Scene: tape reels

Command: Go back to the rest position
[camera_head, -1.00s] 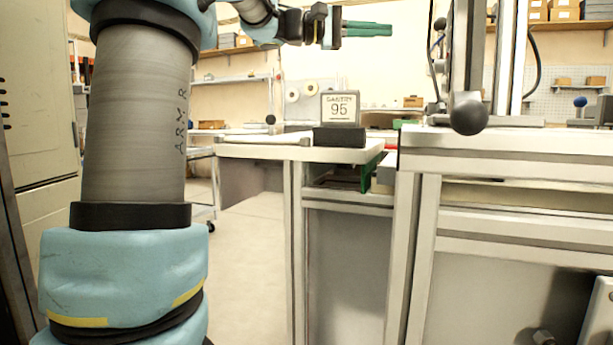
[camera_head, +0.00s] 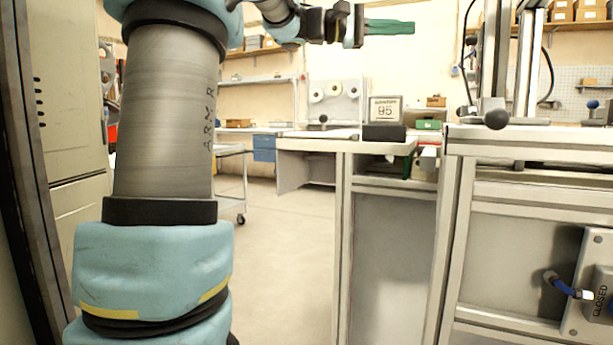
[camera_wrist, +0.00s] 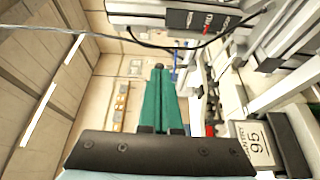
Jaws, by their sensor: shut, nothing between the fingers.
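My gripper (camera_head: 410,27) has green fingers and shows at the top of the head view. It points to the right, high above the benches. In the wrist view the fingers (camera_wrist: 160,72) lie close together, shut, with nothing between them. My arm stands bent at the left of the head view.
A bench (camera_head: 310,145) carries a sign reading 95 (camera_head: 386,108) on a black block. A taller aluminium-framed bench (camera_head: 530,137) stands at the right, with a black ball knob (camera_head: 496,119) above it. A cabinet (camera_head: 60,130) is at the left. Open floor (camera_head: 285,250) lies between.

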